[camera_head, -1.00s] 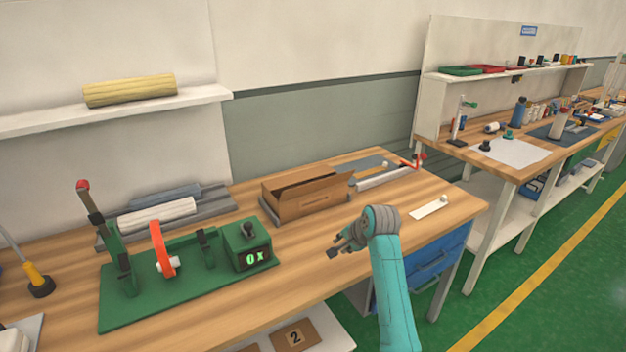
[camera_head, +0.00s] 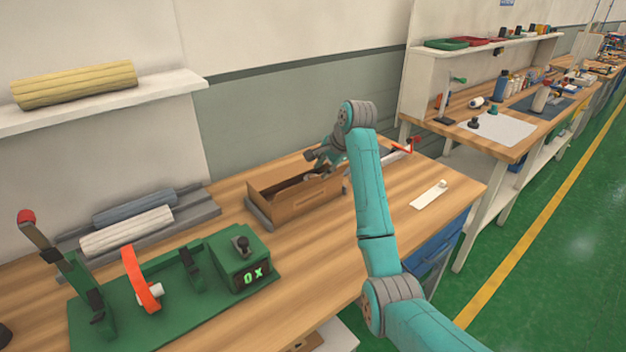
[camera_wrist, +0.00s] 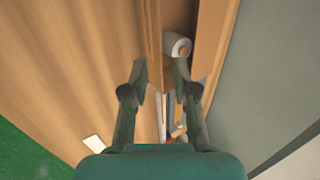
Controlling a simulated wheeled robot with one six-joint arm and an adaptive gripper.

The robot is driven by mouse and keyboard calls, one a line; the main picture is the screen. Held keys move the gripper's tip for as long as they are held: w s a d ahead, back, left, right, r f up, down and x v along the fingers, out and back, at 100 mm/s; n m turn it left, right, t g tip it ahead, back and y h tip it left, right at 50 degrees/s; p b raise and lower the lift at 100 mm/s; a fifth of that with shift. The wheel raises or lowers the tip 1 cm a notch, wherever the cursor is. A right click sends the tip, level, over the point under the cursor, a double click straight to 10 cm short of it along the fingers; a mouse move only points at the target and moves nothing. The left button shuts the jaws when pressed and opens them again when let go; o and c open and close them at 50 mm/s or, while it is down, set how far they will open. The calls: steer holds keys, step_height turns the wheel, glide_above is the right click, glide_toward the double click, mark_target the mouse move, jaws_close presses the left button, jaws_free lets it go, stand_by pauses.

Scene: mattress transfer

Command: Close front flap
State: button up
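A brown cardboard box (camera_head: 297,204) stands open on the wooden table in the head view. In the wrist view its long upright cardboard panels (camera_wrist: 207,45) run up the picture, with a pale roll (camera_wrist: 177,45) lying between them. My gripper (camera_head: 320,157) is above the box's right end. In the wrist view my gripper (camera_wrist: 160,72) is open, one finger on each side of the box's left-hand panel edge (camera_wrist: 153,45). I cannot tell whether a finger touches the cardboard. The front flap's exact angle is unclear.
A green fixture (camera_head: 205,280) with a red clamp stands front left of the box. A grey tray with rolls (camera_head: 130,230) lies left, behind the fixture. A white strip (camera_head: 429,196) lies on the table (camera_head: 400,235) to the right.

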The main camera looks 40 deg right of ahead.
mark_target(315, 180)
steer(key=x, duration=0.8)
jaws_close()
